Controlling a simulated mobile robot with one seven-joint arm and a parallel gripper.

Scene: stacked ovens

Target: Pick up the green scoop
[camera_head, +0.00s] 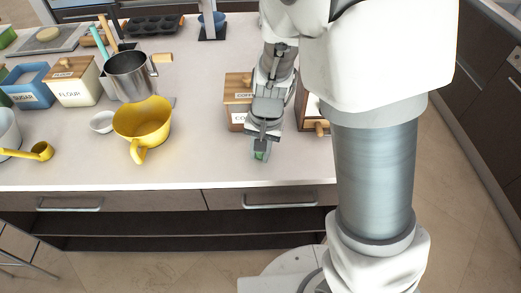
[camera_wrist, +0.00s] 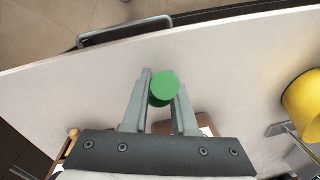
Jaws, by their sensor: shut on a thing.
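The green scoop (camera_wrist: 164,87) shows in the wrist view as a round green shape between the two fingers of my gripper (camera_wrist: 161,97). My gripper is shut on it. In the head view my gripper (camera_head: 261,147) points down near the counter's front edge, and only a small bit of the green scoop (camera_head: 260,155) shows at the fingertips. The rest of the scoop is hidden by the gripper. I cannot tell whether it touches the counter.
A wooden-lidded coffee canister (camera_head: 237,88) stands just behind my gripper, and a wooden box (camera_head: 313,118) stands to its right. A yellow pitcher (camera_head: 143,122), a steel pot (camera_head: 131,76) and a yellow scoop (camera_head: 38,152) are to the left. The counter front (camera_head: 210,160) is clear left of the gripper.

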